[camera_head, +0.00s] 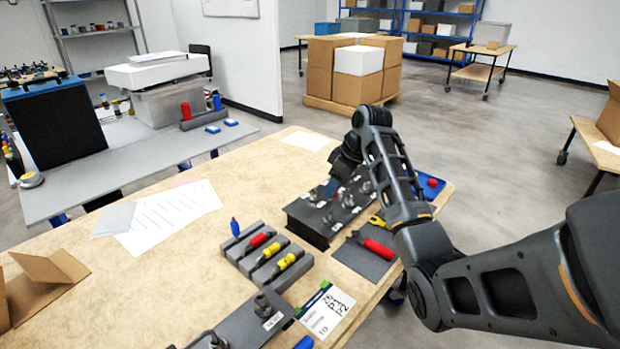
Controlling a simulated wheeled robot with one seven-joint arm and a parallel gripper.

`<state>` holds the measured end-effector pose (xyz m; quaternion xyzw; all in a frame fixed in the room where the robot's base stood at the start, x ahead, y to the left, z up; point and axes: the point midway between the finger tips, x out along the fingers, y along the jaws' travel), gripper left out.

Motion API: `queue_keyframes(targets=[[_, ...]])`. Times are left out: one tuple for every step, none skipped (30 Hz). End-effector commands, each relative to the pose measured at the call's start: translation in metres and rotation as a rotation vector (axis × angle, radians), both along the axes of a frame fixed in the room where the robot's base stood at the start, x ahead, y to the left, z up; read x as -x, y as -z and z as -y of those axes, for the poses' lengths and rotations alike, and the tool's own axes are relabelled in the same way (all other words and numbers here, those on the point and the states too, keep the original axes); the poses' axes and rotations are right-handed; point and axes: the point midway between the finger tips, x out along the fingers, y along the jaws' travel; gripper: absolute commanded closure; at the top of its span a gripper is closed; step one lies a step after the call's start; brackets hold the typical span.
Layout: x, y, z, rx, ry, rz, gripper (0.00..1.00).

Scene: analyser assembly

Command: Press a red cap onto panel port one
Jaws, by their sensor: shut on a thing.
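The panel (308,222) is a dark box on the wooden table, with several grey metal ports standing on its top and small white labels. My gripper (334,186) points down over the back part of the panel. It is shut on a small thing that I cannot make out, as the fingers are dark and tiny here. I cannot tell which port is under it, or whether the held thing touches a port. A small red cap (432,183) sits in a blue tray (440,190) at the table's right edge, partly behind my arm.
A grey rack (232,249) holds red- and yellow-handled tools in front of the panel. A dark mat (355,259) with a red-handled tool lies right of it. A label card (326,312) and grey fitting (262,318) are nearer.

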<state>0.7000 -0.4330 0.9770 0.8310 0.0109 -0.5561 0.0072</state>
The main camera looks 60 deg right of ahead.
Motion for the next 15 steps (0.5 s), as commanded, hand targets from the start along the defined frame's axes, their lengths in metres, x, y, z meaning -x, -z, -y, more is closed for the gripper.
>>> queue_keyframes(targets=[[0.000, 0.000, 0.000, 0.000, 0.001, 0.000, 0.90], [0.000, 0.000, 0.000, 0.000, 0.001, 0.000, 0.90], [0.000, 0.001, 0.000, 0.000, 0.001, 0.000, 0.90], [0.000, 0.001, 0.000, 0.000, 0.001, 0.000, 0.90], [0.000, 0.002, 0.000, 0.000, 0.001, 0.000, 0.90], [0.000, 0.003, 0.000, 0.000, 0.001, 0.000, 0.90], [0.000, 0.004, 0.000, 0.000, 0.001, 0.000, 0.90], [0.000, 0.005, 0.000, 0.000, 0.000, 0.000, 0.90], [0.000, 0.006, 0.000, 0.000, 0.000, 0.000, 0.90], [0.000, 0.008, 0.000, 0.000, 0.000, 0.000, 0.90], [0.000, 0.009, 0.000, 0.000, 0.000, 0.000, 0.90], [0.000, 0.011, 0.000, 0.000, 0.000, 0.000, 0.90], [0.000, 0.013, 0.000, 0.000, 0.000, 0.000, 0.90], [0.000, 0.015, 0.000, 0.000, 0.000, 0.000, 0.90], [0.000, 0.017, 0.000, 0.000, 0.000, 0.000, 0.90]])
